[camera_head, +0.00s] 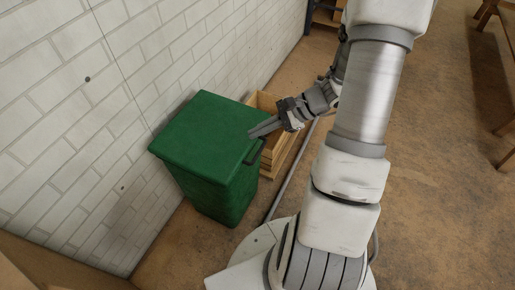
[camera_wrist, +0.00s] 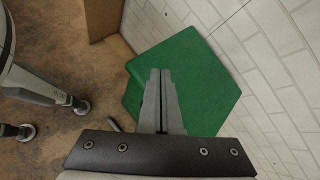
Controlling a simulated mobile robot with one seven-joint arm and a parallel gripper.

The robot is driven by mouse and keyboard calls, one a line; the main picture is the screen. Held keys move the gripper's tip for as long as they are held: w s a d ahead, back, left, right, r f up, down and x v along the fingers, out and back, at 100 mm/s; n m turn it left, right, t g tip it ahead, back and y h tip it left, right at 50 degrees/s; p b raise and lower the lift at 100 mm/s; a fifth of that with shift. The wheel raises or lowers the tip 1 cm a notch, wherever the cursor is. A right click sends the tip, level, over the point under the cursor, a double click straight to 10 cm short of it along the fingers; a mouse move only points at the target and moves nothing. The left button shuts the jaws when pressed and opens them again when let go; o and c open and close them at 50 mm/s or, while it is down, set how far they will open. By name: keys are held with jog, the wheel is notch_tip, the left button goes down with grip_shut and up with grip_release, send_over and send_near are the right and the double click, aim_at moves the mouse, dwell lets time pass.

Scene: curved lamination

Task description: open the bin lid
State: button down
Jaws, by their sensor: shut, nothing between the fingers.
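A green bin (camera_head: 216,180) stands upright by the white brick wall, with its flat green lid (camera_head: 203,122) shut. A dark handle (camera_head: 255,151) sits at the lid's right edge. My gripper (camera_head: 252,134) is shut and empty, with its fingertips at the lid's right edge close to the handle. I cannot tell whether they touch it. In the wrist view my shut fingers (camera_wrist: 161,75) point over the green lid (camera_wrist: 205,80) and hide part of it.
A wooden crate (camera_head: 268,104) stands right behind the bin, beside my gripper. The white brick wall (camera_head: 75,95) is close on the bin's left. Wooden furniture (camera_head: 505,75) is at the far right. The brown floor (camera_head: 440,160) between is clear.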

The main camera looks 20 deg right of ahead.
jog(key=s+d+f+m+t+h+b, duration=0.1)
jog(key=d+f+m+t+b, duration=0.3)
jog(key=f, duration=0.7)
jog(key=d+f+m+t+h+b, duration=0.1)
jog(key=d+f+m+t+b, duration=0.1)
jog(key=d+f+m, duration=0.65)
jog(key=w+a+f+n+b, duration=0.2)
jog(key=w+a+b, duration=0.1)
jog(key=w+a, duration=0.3)
jog(key=shift+a+f, duration=0.25)
jog(key=shift+a, duration=0.8)
